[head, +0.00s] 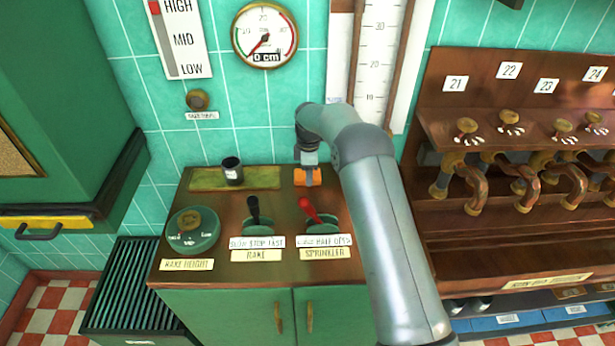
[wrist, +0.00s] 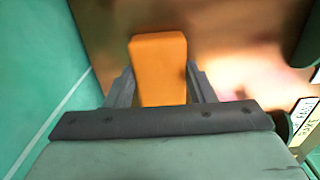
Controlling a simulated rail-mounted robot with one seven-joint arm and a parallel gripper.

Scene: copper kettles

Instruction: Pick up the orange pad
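The orange pad (head: 307,177) is at the back right of the brown counter top, right below my gripper (head: 307,166). In the wrist view the orange pad (wrist: 159,70) is a rounded orange block between the two grey fingers of my gripper (wrist: 160,75). One finger is on each side, with the fingertips at or very close to the pad's side edges. I cannot tell whether they press on it or only stand around it. The pad looks to be at counter level; its underside is hidden.
A dark cup (head: 232,170) stands on a green mat (head: 205,181) to the left. A black lever (head: 254,209), a red lever (head: 309,209) and a round dial (head: 192,231) sit towards the front. The tiled wall (head: 235,110) is close behind. A rack (head: 440,75) stands at right.

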